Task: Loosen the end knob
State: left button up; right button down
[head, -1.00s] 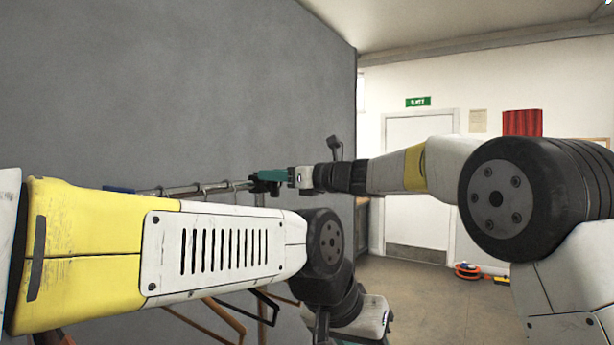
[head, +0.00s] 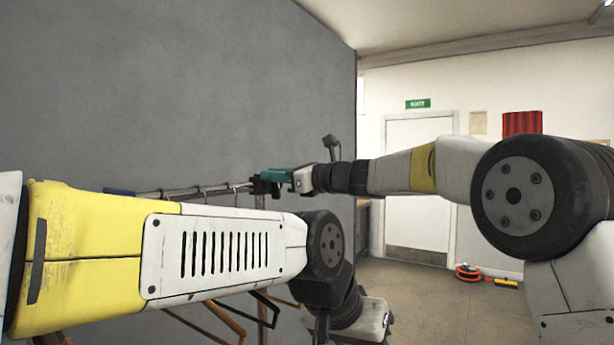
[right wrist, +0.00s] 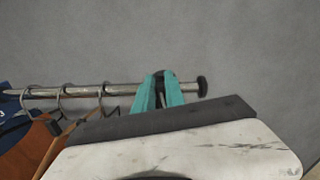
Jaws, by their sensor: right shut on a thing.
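My right gripper (head: 272,181) is at the far end of the metal rail. In the right wrist view its teal fingers (right wrist: 160,92) are shut on a small dark knob (right wrist: 163,75) at the rail, mostly hidden between the fingertips; I take it for the end knob. The rail (right wrist: 120,90) runs across behind the fingers and ends in a black round cap (right wrist: 203,86) to their right, apart from them. My left arm crosses the lower left of the head view; its gripper is out of the frame.
Several hanger hooks (right wrist: 63,97) hang on the rail left of the fingers, with orange and dark blue garments (right wrist: 30,145). A grey wall (head: 180,80) is behind the rail. An orange cable reel (head: 467,272) lies on the floor near the door (head: 415,180).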

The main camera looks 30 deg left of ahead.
aim_at(271, 189)
jog(key=n, duration=0.1)
jog(key=f+n, duration=0.1)
jog(key=n, duration=0.1)
jog(key=shift+s+f, duration=0.2)
jog(key=shift+f, duration=0.1)
jog(key=n, duration=0.5)
jog(key=shift+s+f, duration=0.3)
jog(key=shift+f, duration=0.05)
jog(key=n, duration=0.4)
jog(key=shift+s+f, duration=0.15)
jog(key=shift+f, duration=0.25)
jog(key=shift+d+f+n, duration=0.1)
jog(key=shift+f+n, duration=0.1)
jog(key=shift+n, duration=1.5)
jog(key=shift+r, duration=0.15)
jog(key=c, duration=1.4)
grip_release()
jog(key=shift+o, duration=0.2)
jog(key=shift+s+n, duration=0.1)
jog(key=shift+n, duration=0.2)
